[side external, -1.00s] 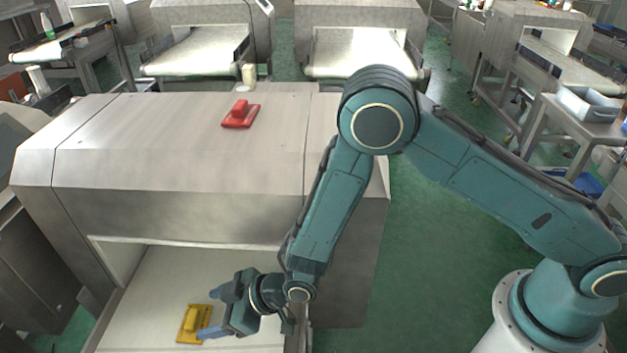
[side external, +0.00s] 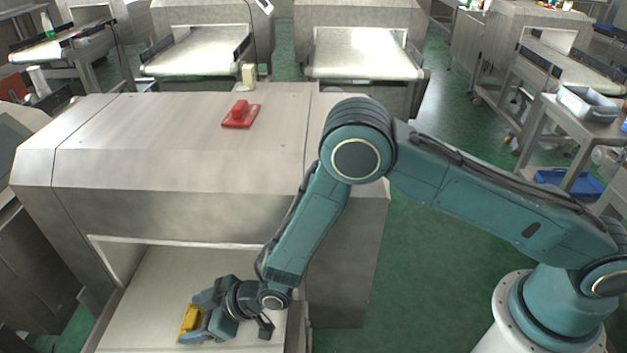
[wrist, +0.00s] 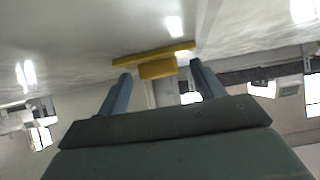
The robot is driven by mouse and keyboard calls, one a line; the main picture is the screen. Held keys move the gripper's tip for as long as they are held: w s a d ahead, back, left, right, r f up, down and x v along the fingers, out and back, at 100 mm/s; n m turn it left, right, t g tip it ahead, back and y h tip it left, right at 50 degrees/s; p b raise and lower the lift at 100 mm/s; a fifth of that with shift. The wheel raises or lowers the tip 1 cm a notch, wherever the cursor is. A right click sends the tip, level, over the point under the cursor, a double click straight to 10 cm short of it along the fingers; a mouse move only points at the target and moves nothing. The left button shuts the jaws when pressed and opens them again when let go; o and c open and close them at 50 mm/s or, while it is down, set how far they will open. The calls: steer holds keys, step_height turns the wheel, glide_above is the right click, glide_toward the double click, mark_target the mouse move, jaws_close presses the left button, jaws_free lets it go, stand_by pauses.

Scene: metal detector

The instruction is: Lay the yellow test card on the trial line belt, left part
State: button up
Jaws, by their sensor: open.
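The yellow test card (side external: 188,319) lies on the pale belt (side external: 150,282) in front of the detector housing, toward the belt's left part. In the wrist view the yellow card (wrist: 156,66) shows as a flat plate with a raised block. My gripper (side external: 198,318) is low over the belt with its fingers spread around the card's block, one on each side. In the wrist view my gripper (wrist: 160,85) has open fingers, with a gap visible between each finger and the block. Part of the card is hidden by the fingers in the side view.
A red card with a handle (side external: 241,114) lies on top of the steel detector housing (side external: 180,140). A small cream-coloured bottle (side external: 248,76) stands behind it. The housing rises right behind the belt. Other belts and a table with a grey bin (side external: 588,103) stand further back.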

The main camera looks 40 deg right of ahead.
steer(key=c, duration=1.2)
steer(key=shift+o, duration=0.2)
steer(key=shift+r, duration=0.1)
step_height(320, 180, up, 20)
stand_by(0.6)
